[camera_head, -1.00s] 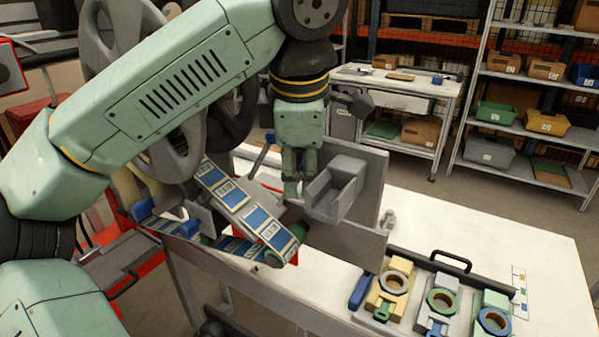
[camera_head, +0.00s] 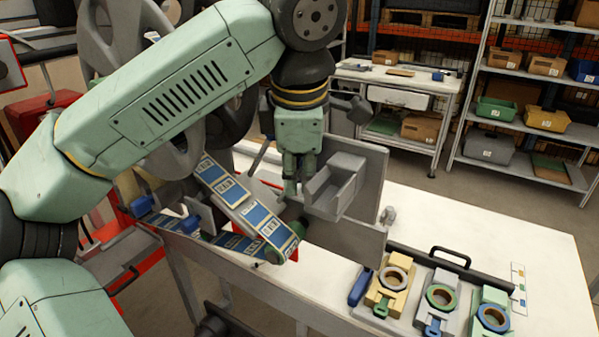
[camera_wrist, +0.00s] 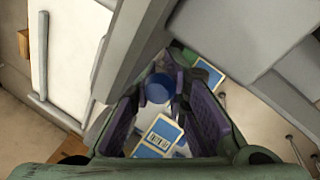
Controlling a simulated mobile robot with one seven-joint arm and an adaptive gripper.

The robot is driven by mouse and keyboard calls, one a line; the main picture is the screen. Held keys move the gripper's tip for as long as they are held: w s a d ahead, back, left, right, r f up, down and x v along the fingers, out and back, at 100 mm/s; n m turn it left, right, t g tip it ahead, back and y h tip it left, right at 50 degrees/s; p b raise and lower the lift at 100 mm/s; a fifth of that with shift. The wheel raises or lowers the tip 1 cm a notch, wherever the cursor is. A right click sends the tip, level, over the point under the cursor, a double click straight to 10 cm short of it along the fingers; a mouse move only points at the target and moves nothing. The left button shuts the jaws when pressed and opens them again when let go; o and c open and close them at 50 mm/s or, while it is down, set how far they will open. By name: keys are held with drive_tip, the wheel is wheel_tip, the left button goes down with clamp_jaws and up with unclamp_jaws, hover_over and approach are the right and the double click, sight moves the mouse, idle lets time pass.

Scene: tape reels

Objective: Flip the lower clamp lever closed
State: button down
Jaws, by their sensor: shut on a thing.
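My gripper (camera_head: 290,185) points down beside a grey box-shaped bracket (camera_head: 335,187) on a grey upright plate, above the label web (camera_head: 240,205). In the wrist view, my gripper (camera_wrist: 165,95) has purple-padded fingers on both sides of a round blue knob (camera_wrist: 158,88) and is shut on it. I cannot tell from these frames whether this knob belongs to the lower clamp lever. The clamp lever is not clearly visible in the head view. Blue-printed labels (camera_wrist: 160,135) show below the knob between the fingers.
Grey wheels (camera_head: 180,135) stand behind my arm.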

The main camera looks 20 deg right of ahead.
idle(0.7)
drive_tip(key=a+h+b, duration=0.1)
drive_tip(key=b, duration=0.1)
drive_tip(key=s+f+m+t+h+b, duration=0.1)
drive_tip(key=b, duration=0.2)
drive_tip(key=shift+a+h, duration=0.4)
drive_tip(key=a+m+h+b, duration=0.1)
drive_tip(key=b, duration=0.2)
drive_tip(key=s+a+f+m+t+h+b, duration=0.1)
drive_tip(key=h+b, duration=0.1)
drive_tip(key=b, duration=0.1)
drive_tip(key=h+b, duration=0.1)
drive_tip(key=a+f+m+h+b, duration=0.1)
drive_tip(key=b, duration=0.1)
drive_tip(key=a+m+t+h+b, duration=0.1)
drive_tip(key=b, duration=0.1)
drive_tip(key=shift+s+f, duration=0.15)
drive_tip(key=shift+s, duration=0.05)
drive_tip(key=m+h+b, duration=0.1)
drive_tip(key=b, duration=0.1)
drive_tip(key=a+f+m+h+b, duration=0.1)
drive_tip(key=h+b, duration=0.1)
drive_tip(key=shift+a+b, duration=0.15)
drive_tip(key=shift+b, duration=0.25)
drive_tip(key=shift+h, duration=0.3)
drive_tip(key=shift+r, duration=0.1)
